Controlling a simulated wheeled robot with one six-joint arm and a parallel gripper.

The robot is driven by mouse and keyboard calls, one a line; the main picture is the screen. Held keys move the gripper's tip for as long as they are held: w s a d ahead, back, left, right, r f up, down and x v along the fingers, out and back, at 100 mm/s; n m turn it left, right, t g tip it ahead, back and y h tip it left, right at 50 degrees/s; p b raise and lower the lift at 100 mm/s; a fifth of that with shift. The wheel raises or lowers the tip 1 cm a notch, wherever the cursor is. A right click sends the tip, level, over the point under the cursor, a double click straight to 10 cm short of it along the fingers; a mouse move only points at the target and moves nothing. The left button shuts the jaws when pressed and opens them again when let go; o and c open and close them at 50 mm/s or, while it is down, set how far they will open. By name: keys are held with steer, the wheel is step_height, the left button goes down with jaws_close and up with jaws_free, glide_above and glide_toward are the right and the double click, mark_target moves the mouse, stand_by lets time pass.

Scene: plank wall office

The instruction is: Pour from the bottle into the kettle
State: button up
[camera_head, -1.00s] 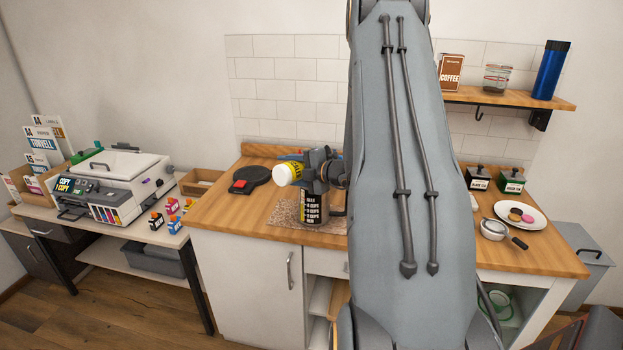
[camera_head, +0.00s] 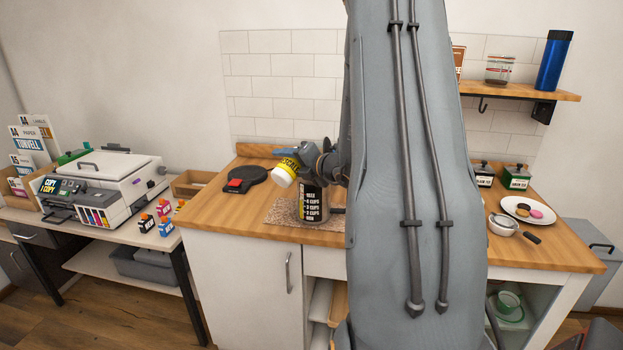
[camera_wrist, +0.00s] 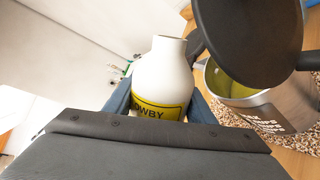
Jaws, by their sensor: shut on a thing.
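The white bottle with a yellow label (camera_head: 284,172) is held tilted above and left of the kettle's rim in the head view, its white end pointing down and left. In the wrist view the bottle (camera_wrist: 163,70) sits between the blue fingers of my gripper (camera_wrist: 160,103), which is shut on it. The kettle (camera_head: 314,205), with cup markings on its side, stands upright on a speckled mat. In the wrist view the kettle (camera_wrist: 275,112) is open, showing a yellowish inside, with a black round part partly over it. No stream from the bottle is visible.
The speckled mat (camera_head: 281,213) lies on the wooden counter (camera_head: 215,212). A black base with a red switch (camera_head: 240,184) lies left of the kettle. A plate of cookies (camera_head: 515,202) and a small strainer (camera_head: 502,225) are at the right. My arm hides the counter's middle.

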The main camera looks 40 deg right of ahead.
step_height(320, 180, up, 4)
steer(key=d+n+h+b, duration=0.1)
steer(key=n+b, duration=0.2)
steer(key=f+n+b, duration=0.1)
steer(key=b, duration=0.4)
steer(key=f+n+t+b, duration=0.1)
steer(key=f+n+b, duration=0.1)
steer(key=b, duration=0.4)
steer(key=a+f+n+t+h+b, duration=0.1)
steer(key=f+n+b, duration=0.1)
steer(key=b, duration=0.3)
steer(key=shift+w+b, duration=0.1)
steer(key=shift+b, duration=0.25)
steer(key=n+b, duration=0.1)
steer(key=b, duration=0.2)
steer(key=a+n+b, duration=0.1)
steer(key=b, duration=0.3)
steer(key=shift+f+n+t, duration=0.15)
steer(key=shift+n+t, duration=0.25)
steer(key=shift+b, duration=0.3)
step_height(320, 180, up, 5)
steer(key=p, duration=0.2)
steer(key=shift+p, duration=0.4)
